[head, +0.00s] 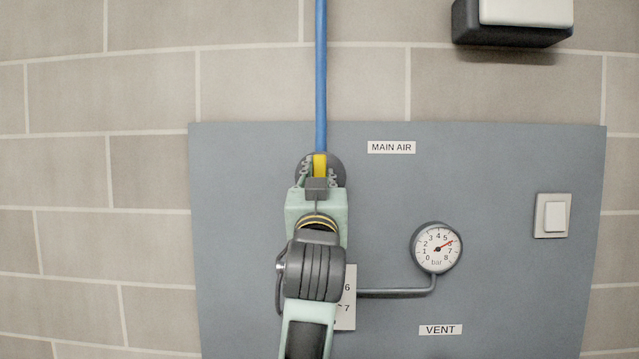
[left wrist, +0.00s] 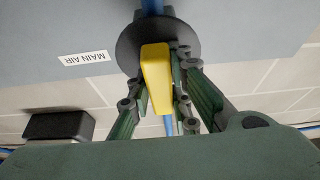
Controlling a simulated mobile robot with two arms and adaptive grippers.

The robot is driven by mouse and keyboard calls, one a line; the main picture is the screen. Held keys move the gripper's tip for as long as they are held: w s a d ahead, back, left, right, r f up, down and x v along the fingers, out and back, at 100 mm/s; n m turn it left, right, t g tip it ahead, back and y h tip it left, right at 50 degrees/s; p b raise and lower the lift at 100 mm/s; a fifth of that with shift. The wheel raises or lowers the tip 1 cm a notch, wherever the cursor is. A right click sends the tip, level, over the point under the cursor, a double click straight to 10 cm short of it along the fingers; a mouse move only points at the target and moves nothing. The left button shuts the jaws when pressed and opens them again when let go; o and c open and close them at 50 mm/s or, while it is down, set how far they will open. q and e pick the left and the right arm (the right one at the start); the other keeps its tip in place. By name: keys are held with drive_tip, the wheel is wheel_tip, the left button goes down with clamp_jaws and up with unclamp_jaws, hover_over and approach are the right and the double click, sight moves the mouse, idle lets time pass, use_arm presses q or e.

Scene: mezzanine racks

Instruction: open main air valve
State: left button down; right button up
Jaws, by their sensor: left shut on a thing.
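The yellow main air valve handle (head: 320,163) sits on a dark round disc (head: 338,164) on the grey-blue panel, below the MAIN AIR label's level. The handle looks upright, in line with the blue pipe (head: 321,75) above it. My left gripper (head: 319,172) reaches up from below and is shut on the handle, covering its lower part. In the left wrist view, which is upside down, the yellow handle (left wrist: 155,75) stands between the fingers (left wrist: 158,88) in front of the black disc (left wrist: 130,48). My right gripper is not in view.
The MAIN AIR label (head: 391,147) is right of the valve. A pressure gauge (head: 437,248) reads about 6 bar. A white switch (head: 554,216) is at right, a VENT label (head: 440,330) below. My arm partly hides a numbered white plate (head: 349,312). A dark-and-white box (head: 512,22) juts out above.

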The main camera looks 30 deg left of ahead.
use_arm(q)
drive_tip(key=shift+f, duration=0.1)
drive_tip(key=c, duration=1.6)
unclamp_jaws()
drive_tip(key=v, duration=1.2)
